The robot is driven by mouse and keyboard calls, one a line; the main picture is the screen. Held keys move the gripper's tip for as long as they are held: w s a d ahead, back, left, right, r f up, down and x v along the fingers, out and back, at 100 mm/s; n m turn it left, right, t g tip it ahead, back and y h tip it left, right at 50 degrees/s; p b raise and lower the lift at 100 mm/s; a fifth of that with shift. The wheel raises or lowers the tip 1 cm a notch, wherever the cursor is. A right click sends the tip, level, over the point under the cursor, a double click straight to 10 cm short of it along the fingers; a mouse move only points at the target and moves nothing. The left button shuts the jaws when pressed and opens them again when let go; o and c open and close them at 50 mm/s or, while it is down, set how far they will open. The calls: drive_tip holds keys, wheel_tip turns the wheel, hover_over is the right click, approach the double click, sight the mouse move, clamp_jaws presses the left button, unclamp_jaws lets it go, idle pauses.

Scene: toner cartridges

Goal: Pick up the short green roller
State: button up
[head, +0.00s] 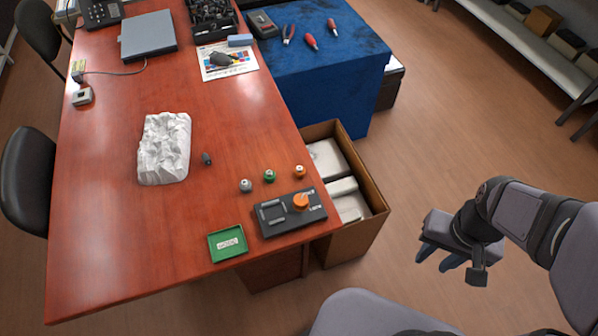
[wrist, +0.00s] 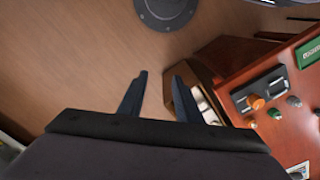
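A short green roller (head: 269,176) stands on the red-brown table (head: 110,240), between a grey roller (head: 246,185) and an orange roller (head: 299,171). The green roller also shows small at the right of the wrist view (wrist: 274,114). My gripper (head: 436,258) is off the table, over the floor at the right, well apart from the green roller. Its two fingers are spread with nothing between them in the wrist view (wrist: 160,80).
A black device (head: 272,216) with an orange knob-like part and a green tray (head: 213,247) sit near the table's front edge. A dark short cylinder (head: 207,158) lies by crumpled white material (head: 165,148). An open cardboard box (head: 375,190) stands beside the table, toward my gripper.

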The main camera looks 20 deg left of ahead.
drive_tip(key=o, duration=0.5)
drive_tip(key=shift+c, duration=0.2)
